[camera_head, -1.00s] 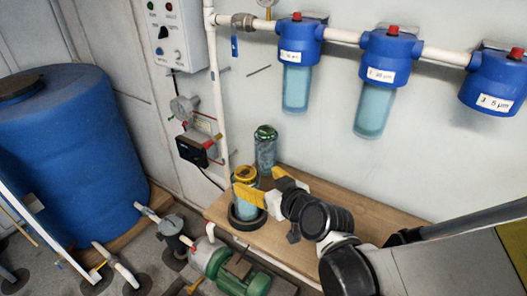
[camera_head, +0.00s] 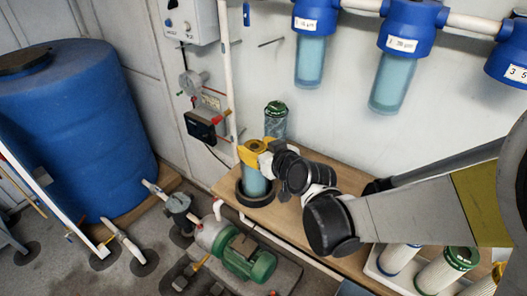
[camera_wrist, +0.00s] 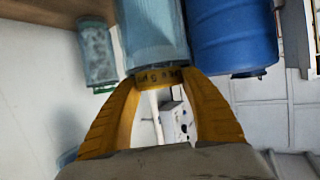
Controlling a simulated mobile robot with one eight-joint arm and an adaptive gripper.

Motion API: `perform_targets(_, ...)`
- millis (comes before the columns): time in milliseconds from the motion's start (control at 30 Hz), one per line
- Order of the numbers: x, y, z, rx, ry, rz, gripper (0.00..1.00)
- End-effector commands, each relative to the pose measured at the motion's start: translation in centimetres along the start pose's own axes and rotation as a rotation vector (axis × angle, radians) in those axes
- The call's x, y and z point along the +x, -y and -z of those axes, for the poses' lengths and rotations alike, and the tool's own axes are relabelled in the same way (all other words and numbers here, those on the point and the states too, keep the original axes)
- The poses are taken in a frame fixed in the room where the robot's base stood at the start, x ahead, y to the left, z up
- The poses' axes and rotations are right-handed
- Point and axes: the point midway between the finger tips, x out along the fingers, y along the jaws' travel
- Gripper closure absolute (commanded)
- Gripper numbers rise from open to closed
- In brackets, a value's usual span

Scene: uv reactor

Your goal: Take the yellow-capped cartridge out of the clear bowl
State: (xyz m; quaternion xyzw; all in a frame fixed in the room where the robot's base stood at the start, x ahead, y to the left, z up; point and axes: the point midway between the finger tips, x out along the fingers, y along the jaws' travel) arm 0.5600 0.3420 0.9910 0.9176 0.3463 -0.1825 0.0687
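The clear bowl (camera_head: 254,187) stands upright in a black ring on the wooden bench, with the cartridge's pale blue body inside. The yellow-capped cartridge has its yellow cap (camera_wrist: 158,78) at the bowl's top; dark lettering shows on it in the wrist view. My gripper (camera_head: 258,149) reaches the cap from the right. In the wrist view its yellow fingers lean inward and meet the cap's opposite sides, so it looks shut on the cap. The fingers partly hide the cap in the head view. I cannot tell whether the cartridge is lifted at all.
A clear bowl with a green-topped cartridge (camera_head: 275,120) stands just behind. Blue filter housings (camera_head: 411,30) hang on the wall pipe above. A white tray (camera_head: 385,277) with several cartridges is at the right of the bench (camera_head: 228,186). A blue tank (camera_head: 75,130) stands left.

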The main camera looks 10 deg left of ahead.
Motion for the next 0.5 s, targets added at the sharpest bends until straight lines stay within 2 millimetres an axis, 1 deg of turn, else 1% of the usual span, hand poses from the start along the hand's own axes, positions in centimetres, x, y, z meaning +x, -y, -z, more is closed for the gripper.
perform_targets(33,0.0,0.0,0.0,0.0,0.0,0.0,0.78)
perform_targets(67,0.0,0.0,0.0,0.0,0.0,0.0,0.87)
perform_targets(100,0.0,0.0,0.0,0.0,0.0,0.0,0.88)
perform_targets(367,-0.1,0.0,0.1,0.0,0.0,0.0,0.89)
perform_targets(500,-0.4,0.0,1.0,0.0,0.0,0.0,0.89)
